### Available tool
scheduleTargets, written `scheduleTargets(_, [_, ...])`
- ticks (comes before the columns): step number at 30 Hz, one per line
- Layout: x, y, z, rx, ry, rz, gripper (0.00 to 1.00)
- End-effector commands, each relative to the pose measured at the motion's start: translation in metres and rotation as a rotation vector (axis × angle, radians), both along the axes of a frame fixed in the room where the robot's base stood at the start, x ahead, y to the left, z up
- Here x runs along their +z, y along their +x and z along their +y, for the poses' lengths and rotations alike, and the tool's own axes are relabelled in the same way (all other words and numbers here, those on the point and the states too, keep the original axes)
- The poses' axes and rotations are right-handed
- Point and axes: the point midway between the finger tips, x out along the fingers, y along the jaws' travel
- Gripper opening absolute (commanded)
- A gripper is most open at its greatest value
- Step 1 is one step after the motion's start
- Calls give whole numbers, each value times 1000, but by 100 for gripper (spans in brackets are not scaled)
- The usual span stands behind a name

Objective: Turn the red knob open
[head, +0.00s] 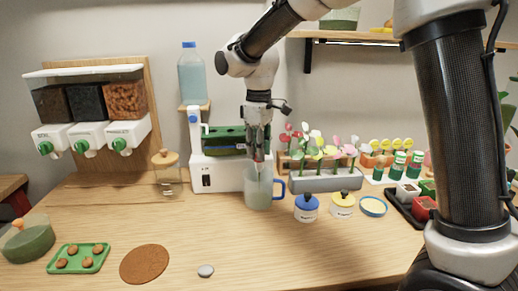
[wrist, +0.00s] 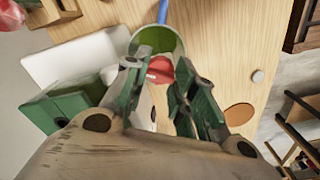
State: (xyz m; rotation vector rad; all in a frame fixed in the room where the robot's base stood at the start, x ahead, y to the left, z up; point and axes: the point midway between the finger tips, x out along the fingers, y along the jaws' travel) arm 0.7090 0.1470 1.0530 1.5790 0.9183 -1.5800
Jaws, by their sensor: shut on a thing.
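The red knob (wrist: 159,70) shows between my fingertips in the wrist view, partly covered by them. In the head view only a small bit of red shows at my fingertips. My gripper (wrist: 162,66) points down and is shut on the red knob; it also shows in the head view (head: 258,150). Just below stands a clear jug (head: 258,192) with a blue handle on its right side. Beside it is a white machine (head: 208,178) with a green tank (head: 224,140). How far the knob is turned cannot be told.
A blue-lidded jar (head: 306,209) and a yellow-lidded jar (head: 342,206) stand right of the jug. A grey flower planter (head: 325,180) is behind them. A lidded glass jar (head: 167,178) stands left of the machine. The front middle of the table holds only a grey stone (head: 205,271) and a brown mat (head: 145,264).

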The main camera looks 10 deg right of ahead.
Motion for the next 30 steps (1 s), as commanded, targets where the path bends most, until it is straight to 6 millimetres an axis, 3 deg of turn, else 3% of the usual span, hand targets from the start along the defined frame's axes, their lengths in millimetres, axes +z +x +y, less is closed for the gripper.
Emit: scheduleTargets(30, [1, 1, 0, -904, 2, -3, 3])
